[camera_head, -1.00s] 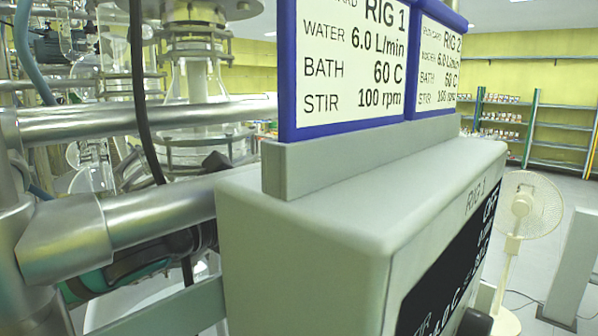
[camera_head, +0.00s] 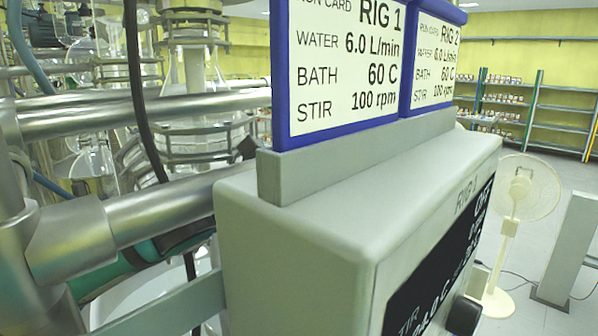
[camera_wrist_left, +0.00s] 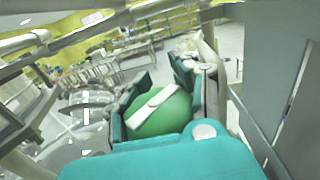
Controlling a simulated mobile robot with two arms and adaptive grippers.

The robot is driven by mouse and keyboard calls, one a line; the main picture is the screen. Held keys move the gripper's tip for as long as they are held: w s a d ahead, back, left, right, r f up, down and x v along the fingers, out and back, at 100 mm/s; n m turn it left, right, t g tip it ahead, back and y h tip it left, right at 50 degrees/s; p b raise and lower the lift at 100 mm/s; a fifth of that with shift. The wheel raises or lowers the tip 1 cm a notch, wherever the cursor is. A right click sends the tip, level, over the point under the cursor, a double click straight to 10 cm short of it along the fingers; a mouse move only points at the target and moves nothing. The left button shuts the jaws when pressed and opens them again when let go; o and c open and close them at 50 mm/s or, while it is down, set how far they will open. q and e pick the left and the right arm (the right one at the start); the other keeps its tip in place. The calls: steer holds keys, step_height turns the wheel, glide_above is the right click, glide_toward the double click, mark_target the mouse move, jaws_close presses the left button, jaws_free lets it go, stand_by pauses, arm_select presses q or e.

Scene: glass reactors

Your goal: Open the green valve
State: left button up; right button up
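The green valve shows in the left wrist view as a rounded green knob (camera_wrist_left: 168,119) with a white bar across its face. My left gripper (camera_wrist_left: 163,78) has its teal and dark fingers apart, one on each side of the knob. I cannot tell whether the fingers touch it. In the head view, a teal and black part, apparently of my left gripper or arm, shows partly behind a metal pipe. The valve is hidden there. My right gripper is not in view.
A grey control box (camera_head: 300,225) labelled RIG 1 stands close in front, with blue-framed run cards (camera_head: 343,70) on top. Metal pipes (camera_head: 150,112) and glass reactors (camera_head: 195,80) fill the left. A white fan (camera_head: 518,195) and shelves (camera_head: 510,108) stand at the right.

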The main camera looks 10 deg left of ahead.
arm_select(q)
jaws_close()
steer(key=shift+w+d+f, duration=0.1)
steer(key=shift+w+d, duration=0.05)
steer(key=shift+w, duration=0.05)
steer(key=shift+f+y, duration=0.2)
steer(key=shift+y, duration=0.3)
